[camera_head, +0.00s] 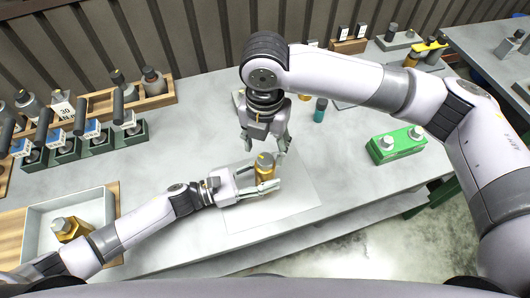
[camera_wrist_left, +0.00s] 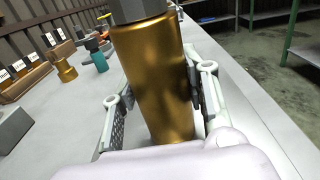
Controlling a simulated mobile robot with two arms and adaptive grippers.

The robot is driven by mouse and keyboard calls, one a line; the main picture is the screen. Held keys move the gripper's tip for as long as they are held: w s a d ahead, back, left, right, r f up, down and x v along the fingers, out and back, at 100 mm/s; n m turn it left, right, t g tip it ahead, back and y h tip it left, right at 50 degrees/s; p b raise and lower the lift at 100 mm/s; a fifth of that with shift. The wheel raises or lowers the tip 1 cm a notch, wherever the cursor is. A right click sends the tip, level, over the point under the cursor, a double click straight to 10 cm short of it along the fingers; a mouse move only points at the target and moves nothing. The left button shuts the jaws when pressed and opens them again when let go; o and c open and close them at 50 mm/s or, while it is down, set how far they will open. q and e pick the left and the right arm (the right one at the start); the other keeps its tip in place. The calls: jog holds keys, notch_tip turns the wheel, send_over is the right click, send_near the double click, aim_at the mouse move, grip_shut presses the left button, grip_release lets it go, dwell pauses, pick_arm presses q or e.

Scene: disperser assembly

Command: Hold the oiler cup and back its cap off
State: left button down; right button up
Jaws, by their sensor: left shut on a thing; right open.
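The oiler cup (camera_head: 265,170) is a brass-coloured cylinder with a grey cap (camera_head: 265,158) on top, standing upright on a pale mat on the table. My left gripper (camera_head: 262,185) is shut on the cup's body from the left. In the left wrist view the brass body (camera_wrist_left: 155,80) stands between the two fingers, and the grey cap (camera_wrist_left: 138,10) is cut off by the top edge. My right gripper (camera_head: 264,146) is open, pointing down, just above and behind the cup. Whether its fingers touch the cap cannot be told.
A white tray (camera_head: 38,215) with another brass piece (camera_head: 70,228) is at the lower left. Green racks (camera_head: 60,160) with dark-handled tools stand at the left. A green block with grey knobs (camera_head: 398,150) is at the right. A teal bottle (camera_head: 320,112) stands behind. The table's front edge is close.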

aim_at(265, 159)
notch_tip(265, 159, up, 8)
jog(key=shift+f, duration=0.15)
dwell(0.3)
pick_arm(q)
jog(key=c, duration=0.8)
grip_release()
jog(key=shift+c, duration=0.2)
